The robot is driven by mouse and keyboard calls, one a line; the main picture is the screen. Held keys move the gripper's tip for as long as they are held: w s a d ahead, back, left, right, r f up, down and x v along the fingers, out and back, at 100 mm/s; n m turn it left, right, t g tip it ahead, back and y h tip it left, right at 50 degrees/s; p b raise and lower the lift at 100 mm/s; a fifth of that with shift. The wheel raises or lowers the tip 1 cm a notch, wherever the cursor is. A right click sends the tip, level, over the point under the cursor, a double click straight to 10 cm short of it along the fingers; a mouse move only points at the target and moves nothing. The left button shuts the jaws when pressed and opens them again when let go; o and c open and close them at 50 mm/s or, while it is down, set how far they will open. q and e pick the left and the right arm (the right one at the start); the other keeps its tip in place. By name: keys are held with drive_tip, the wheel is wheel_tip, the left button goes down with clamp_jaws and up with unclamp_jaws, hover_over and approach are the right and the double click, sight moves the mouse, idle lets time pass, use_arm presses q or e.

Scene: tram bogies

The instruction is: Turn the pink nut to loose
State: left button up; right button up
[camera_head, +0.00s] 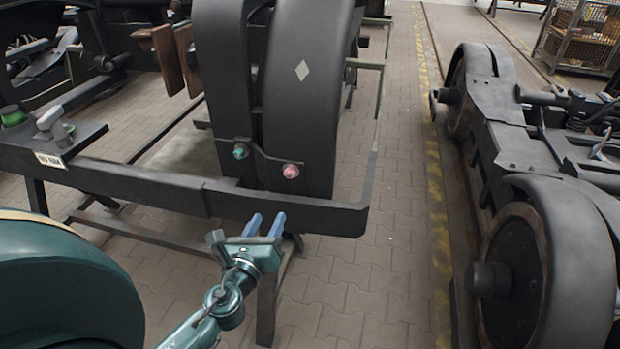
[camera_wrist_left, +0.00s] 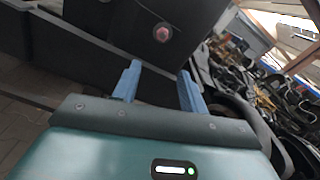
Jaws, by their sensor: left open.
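The pink nut (camera_head: 291,171) sits on a dark bracket at the lower front of the large black wheel cover. It also shows in the left wrist view (camera_wrist_left: 162,33), above and beyond the fingertips. My left gripper (camera_head: 265,224) has two blue fingers, apart with nothing between them. It is below and slightly left of the pink nut, in front of the dark frame beam, and not touching the nut. In the left wrist view the left gripper (camera_wrist_left: 160,75) points towards the beam. My right gripper is not in view.
A green nut (camera_head: 240,151) sits left of the pink one on the same bracket. The dark frame beam (camera_head: 180,188) runs across below both. Another bogie (camera_head: 530,180) stands at the right, beyond a paved aisle with a yellow line. A wire crate (camera_head: 585,35) stands far back right.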

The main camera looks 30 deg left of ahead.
sight(288, 175)
use_arm(q)
drive_tip(key=shift+m, duration=0.7)
drive_tip(key=x, duration=0.9)
drive_tip(key=r+p+x, duration=0.1)
drive_tip(key=x, duration=0.4)
drive_tip(key=shift+r, duration=0.1)
drive_tip(key=shift+s, duration=0.1)
drive_tip(key=shift+c, duration=0.4)
clamp_jaws()
